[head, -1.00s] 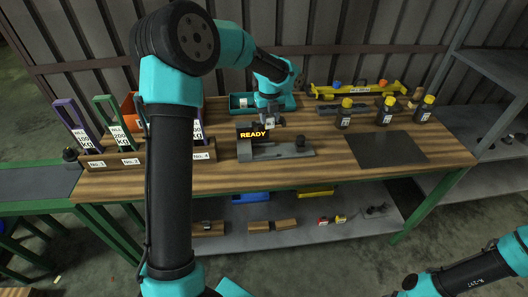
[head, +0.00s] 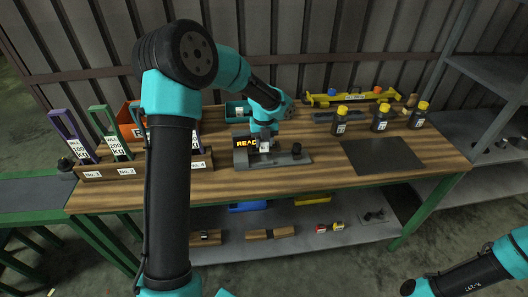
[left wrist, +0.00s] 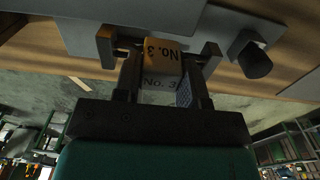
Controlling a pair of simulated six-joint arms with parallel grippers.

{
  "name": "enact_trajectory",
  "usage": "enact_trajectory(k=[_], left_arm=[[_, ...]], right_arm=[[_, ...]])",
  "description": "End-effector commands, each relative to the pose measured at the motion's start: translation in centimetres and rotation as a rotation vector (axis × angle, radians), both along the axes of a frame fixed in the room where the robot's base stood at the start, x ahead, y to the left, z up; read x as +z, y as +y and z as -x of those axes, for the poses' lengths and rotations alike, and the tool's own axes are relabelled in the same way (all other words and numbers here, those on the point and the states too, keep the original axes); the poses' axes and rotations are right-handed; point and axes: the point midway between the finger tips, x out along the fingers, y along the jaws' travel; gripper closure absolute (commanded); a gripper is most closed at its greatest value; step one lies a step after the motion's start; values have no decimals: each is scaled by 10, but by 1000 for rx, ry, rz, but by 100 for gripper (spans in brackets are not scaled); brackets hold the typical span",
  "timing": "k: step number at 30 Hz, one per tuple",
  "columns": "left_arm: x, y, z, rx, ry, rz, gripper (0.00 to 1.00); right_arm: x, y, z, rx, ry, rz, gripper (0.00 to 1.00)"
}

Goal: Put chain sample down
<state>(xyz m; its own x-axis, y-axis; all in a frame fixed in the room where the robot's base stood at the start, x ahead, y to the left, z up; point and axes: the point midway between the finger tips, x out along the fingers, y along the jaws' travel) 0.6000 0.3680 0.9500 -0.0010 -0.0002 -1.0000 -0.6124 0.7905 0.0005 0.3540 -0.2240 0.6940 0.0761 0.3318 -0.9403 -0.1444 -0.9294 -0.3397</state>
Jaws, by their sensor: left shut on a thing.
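My left gripper (head: 264,146) is over the middle of the grey tester (head: 245,160) on the bench, in front of its "READY" display (head: 244,142). The gripper is shut on a small light piece marked "No. 3", the chain sample (left wrist: 160,82), seen between the two fingers in the left wrist view. The grey tester body (left wrist: 95,30) lies right beyond the fingertips there. I cannot tell whether the sample touches it. A dark knob (head: 297,148) stands at the tester's right end. My right gripper is out of view; only part of the right arm shows at the lower right.
A wooden rack (head: 105,175) with numbered labels and tall weight-marked pieces stands at the left. Black bottles with yellow caps (head: 340,128) and a dark mat (head: 382,156) are at the right. A teal tray (head: 237,110) and yellow level (head: 350,97) lie behind.

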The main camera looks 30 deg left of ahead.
Motion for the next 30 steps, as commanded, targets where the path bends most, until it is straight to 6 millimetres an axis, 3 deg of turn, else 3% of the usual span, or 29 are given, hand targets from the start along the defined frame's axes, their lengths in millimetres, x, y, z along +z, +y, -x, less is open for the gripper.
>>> enact_trajectory(k=[3, 14, 23, 30], left_arm=[[-9, 0, 0, 0, -1, -1, 100], [-13, 0, 0, 1, -1, -1, 100], [-47, 0, 0, 1, 0, 0, 100], [-48, 0, 0, 1, -1, 0, 100]], right_arm=[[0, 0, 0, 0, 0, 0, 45], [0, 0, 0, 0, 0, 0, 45], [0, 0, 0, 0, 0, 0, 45], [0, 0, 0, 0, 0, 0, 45]])
